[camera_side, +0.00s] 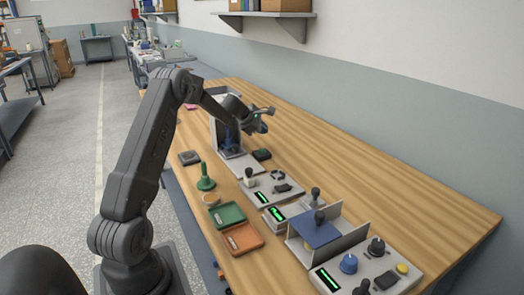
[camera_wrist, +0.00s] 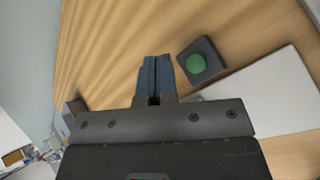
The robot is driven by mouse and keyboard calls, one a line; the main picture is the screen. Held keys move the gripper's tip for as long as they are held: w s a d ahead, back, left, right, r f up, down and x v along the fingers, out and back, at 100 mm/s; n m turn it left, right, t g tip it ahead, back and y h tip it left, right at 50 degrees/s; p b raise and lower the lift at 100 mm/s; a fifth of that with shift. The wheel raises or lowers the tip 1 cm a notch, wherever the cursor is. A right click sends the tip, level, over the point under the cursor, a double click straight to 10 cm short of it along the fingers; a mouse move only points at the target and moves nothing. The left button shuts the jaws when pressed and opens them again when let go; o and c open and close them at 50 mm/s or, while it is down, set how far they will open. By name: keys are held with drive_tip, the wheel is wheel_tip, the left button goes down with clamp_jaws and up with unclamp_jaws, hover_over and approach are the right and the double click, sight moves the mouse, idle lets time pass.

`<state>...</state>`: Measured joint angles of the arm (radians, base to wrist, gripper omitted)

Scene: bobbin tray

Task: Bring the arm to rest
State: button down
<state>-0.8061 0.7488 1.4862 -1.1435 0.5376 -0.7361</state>
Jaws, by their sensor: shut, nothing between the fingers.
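My gripper (camera_side: 262,127) hangs over the far part of the wooden bench, beside an upright grey machine. In the wrist view its two blue fingers (camera_wrist: 155,78) are together, with nothing seen between them. The fingers appear clear of the bench, though their exact height is hard to tell. A dark block with a green button (camera_wrist: 197,63) lies just right of the fingertips in the wrist view; it also shows below the gripper in the side view (camera_side: 262,154). My arm is bent, its forearm reaching over the bench.
The grey machine's pale base plate (camera_side: 240,166) is close to the gripper. Nearer are a green tray (camera_side: 227,215), an orange tray (camera_side: 243,238), a green handled thing (camera_side: 205,180) and several control boxes. A blue plate (camera_side: 314,230) stands among grey panels. The bench's wall side is clear.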

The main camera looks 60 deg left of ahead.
drive_tip(key=s+d+r+m+g+h, duration=0.15)
drive_tip(key=d+r+m, duration=0.35)
drive_tip(key=d, duration=0.5)
drive_tip(key=s+d+r+m, duration=0.3)
drive_tip(key=d+r+m, duration=0.1)
drive_tip(key=d, duration=0.6)
drive_tip(key=s+d+r+m+g+h, duration=0.1)
drive_tip(key=s+d+r+m, duration=0.1)
drive_tip(key=d+r+m, duration=0.5)
drive_tip(key=s+d+m, duration=0.5)
drive_tip(key=s+d, duration=0.6)
drive_tip(key=d, duration=0.1)
drive_tip(key=s+d+f+m, duration=0.2)
drive_tip(key=s+m, duration=0.1)
drive_tip(key=s, duration=0.3)
drive_tip(key=s+d+f+m+g+y, duration=0.1)
drive_tip(key=s+d+f+m, duration=0.1)
drive_tip(key=s+m, duration=0.2)
drive_tip(key=s, duration=0.3)
drive_tip(key=shift+d+f, duration=0.15)
drive_tip(key=c, duration=1.8)
unclamp_jaws()
drive_tip(key=shift+y, duration=0.25)
drive_tip(key=shift+c, duration=0.2)
